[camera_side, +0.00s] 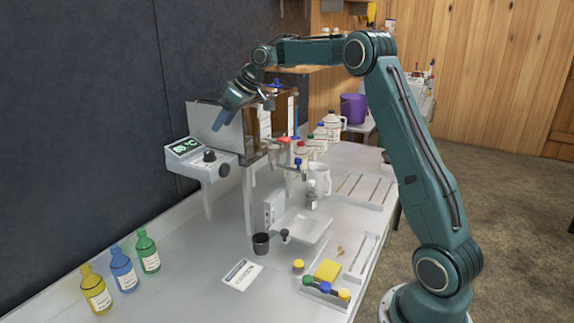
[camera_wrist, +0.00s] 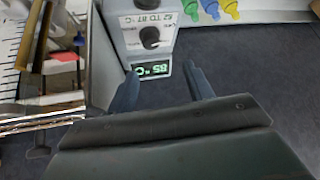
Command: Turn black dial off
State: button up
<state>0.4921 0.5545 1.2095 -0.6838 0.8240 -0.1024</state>
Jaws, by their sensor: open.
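The black dial (camera_side: 210,156) sits on the grey control box (camera_side: 196,168), beside a lit green temperature display (camera_side: 185,147). The wrist view shows the dial (camera_wrist: 150,37) upright-ended near the top, with a white printed label plate behind it and the display (camera_wrist: 152,69) just below it in the picture. My gripper (camera_side: 244,111) is open and empty, above and to the right of the box in the side view. In the wrist view its fingers (camera_wrist: 160,74) are spread on either side of the display, apart from the dial. A smaller dark round part (camera_side: 224,170) shows low on the box.
Yellow, blue and green bottles (camera_side: 122,268) stand at the front left.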

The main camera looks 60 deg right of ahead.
aim_at(210, 152)
notch_tip(210, 152, up, 4)
jog(key=shift+w+f+m+g+h, duration=0.15)
jog(key=shift+m+g+h, duration=0.45)
jog(key=shift+g+h, duration=0.45)
jog(key=shift+x, duration=6.85)
jog(key=shift+a, duration=0.1)
jog(key=shift+c, duration=0.2)
jog(key=c, duration=0.9)
